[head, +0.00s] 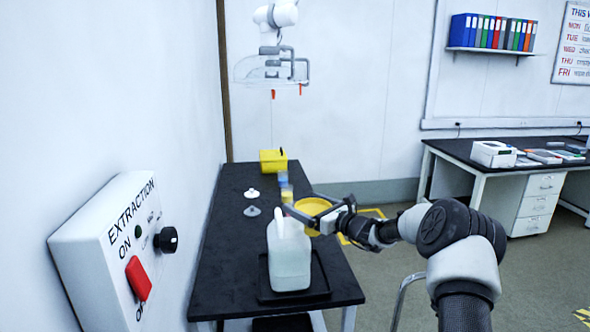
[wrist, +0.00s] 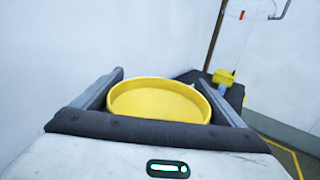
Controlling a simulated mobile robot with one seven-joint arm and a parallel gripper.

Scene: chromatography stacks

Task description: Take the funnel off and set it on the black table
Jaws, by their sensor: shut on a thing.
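The yellow funnel (head: 315,205) is a wide round bowl, and in the wrist view its rim and inside (wrist: 158,103) show between the two grey fingers. My gripper (wrist: 160,80) is shut on the funnel, with a finger on each side. In the head view my gripper (head: 318,212) reaches in from the right at the funnel. A translucent white jug (head: 289,262) stands just in front of and below the funnel. The funnel's underside is hidden, so I cannot tell whether it touches anything below. The black table (head: 228,268) runs along the wall.
The jug stands in a black tray (head: 264,292). White and grey caps (head: 251,193) lie on the table's left. A blue-topped container (head: 284,180) stands behind the funnel, and a yellow box (head: 272,160) at the far end. Bare tabletop shows left of the jug. An extraction switch box (head: 115,250) juts from the left wall.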

